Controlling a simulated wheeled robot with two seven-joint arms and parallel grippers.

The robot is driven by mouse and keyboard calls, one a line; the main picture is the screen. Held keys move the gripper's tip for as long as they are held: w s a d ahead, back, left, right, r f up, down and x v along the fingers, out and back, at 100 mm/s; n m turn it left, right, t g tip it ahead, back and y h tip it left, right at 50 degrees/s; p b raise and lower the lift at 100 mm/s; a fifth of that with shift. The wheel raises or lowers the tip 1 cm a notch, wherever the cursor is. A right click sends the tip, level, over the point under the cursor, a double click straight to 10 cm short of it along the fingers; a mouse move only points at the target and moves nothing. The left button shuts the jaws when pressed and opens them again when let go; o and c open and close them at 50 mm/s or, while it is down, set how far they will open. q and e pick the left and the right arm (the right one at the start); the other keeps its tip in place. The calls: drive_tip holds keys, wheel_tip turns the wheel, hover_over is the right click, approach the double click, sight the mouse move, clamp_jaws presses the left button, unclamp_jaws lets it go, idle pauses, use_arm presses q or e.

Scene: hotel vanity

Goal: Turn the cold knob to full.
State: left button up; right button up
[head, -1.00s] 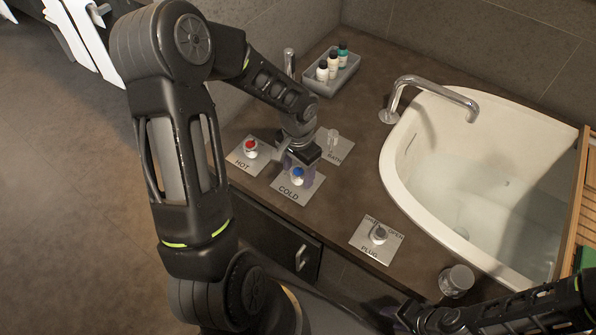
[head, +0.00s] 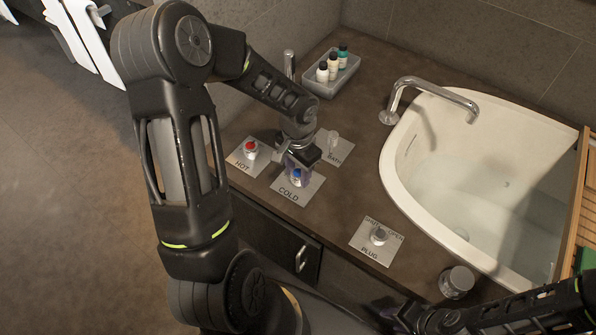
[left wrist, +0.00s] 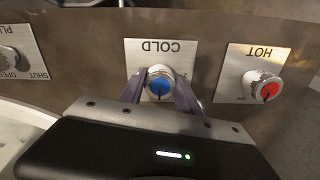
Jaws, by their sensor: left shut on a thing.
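The cold knob (head: 297,175) has a blue cap and stands on a plate marked COLD (head: 301,190). It also shows in the left wrist view (left wrist: 159,86), where a mark on its blue cap points toward the gripper body. My left gripper (head: 298,172) is shut on the cold knob, with one purple-grey finger on each side of it in the left wrist view (left wrist: 159,90). My right gripper (head: 392,312) is partly seen at the bottom of the head view; its fingers are too dark to read.
The red hot knob (head: 251,148) is left of the cold one. A bath lever plate (head: 340,152) is behind on the right. The plug knob (head: 378,235) is nearer the tub (head: 399,185). A bottle tray (head: 316,86) stands at the back.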

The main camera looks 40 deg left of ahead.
use_arm(q)
drive_tip(key=shift+n, duration=0.3)
clamp_jaws()
drive_tip(key=shift+f+n+b, duration=0.1)
drive_tip(key=shift+n+b, duration=0.6)
drive_tip(key=shift+b, duration=0.05)
drive_tip(key=shift+n+b, duration=0.7)
drive_tip(key=shift+n, duration=0.4)
drive_tip(key=n+b, duration=0.1)
drive_tip(key=n, duration=0.3)
drive_tip(key=shift+n, duration=0.3)
drive_tip(key=n, duration=0.4)
drive_tip(key=shift+w+d+n+b, duration=0.1)
drive_tip(key=shift+n+b, duration=0.2)
drive_tip(key=shift+b, duration=0.05)
drive_tip(key=shift+n+p, duration=0.45)
drive_tip(key=shift+n, duration=1.85)
drive_tip(key=o, duration=1.3)
unclamp_jaws()
